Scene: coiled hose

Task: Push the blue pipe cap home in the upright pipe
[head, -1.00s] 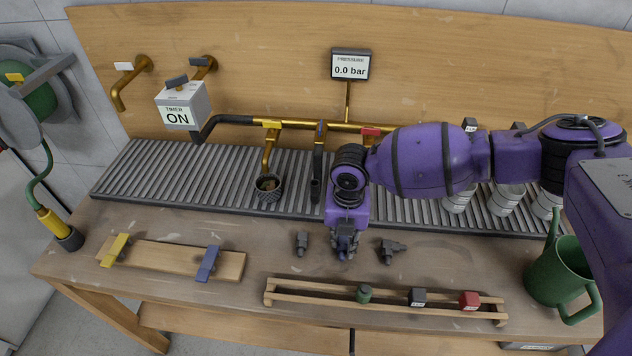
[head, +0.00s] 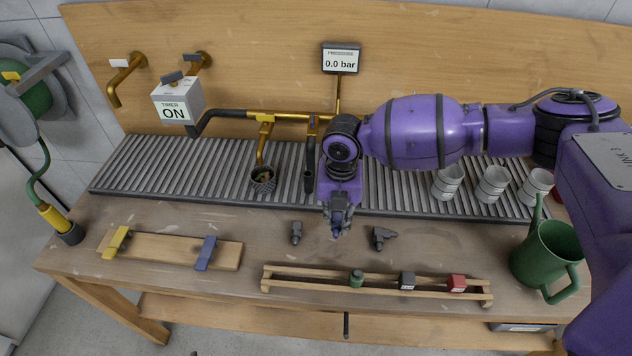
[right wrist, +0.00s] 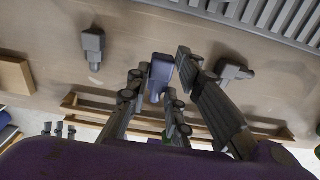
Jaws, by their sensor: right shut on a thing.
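My right gripper (head: 338,222) points down over the bench, near its middle. It is shut on a small blue-grey piece, which I take as the blue pipe cap (right wrist: 160,70). In the right wrist view the piece sits between the fingertips; the head view shows only a blue tip below the jaws. My left gripper is not in view.
Two dark fittings lie left (head: 297,232) and right (head: 383,237) of the gripper. A wooden rack (head: 270,283) with small blocks runs along the front. Brass pipework (head: 285,117) crosses behind.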

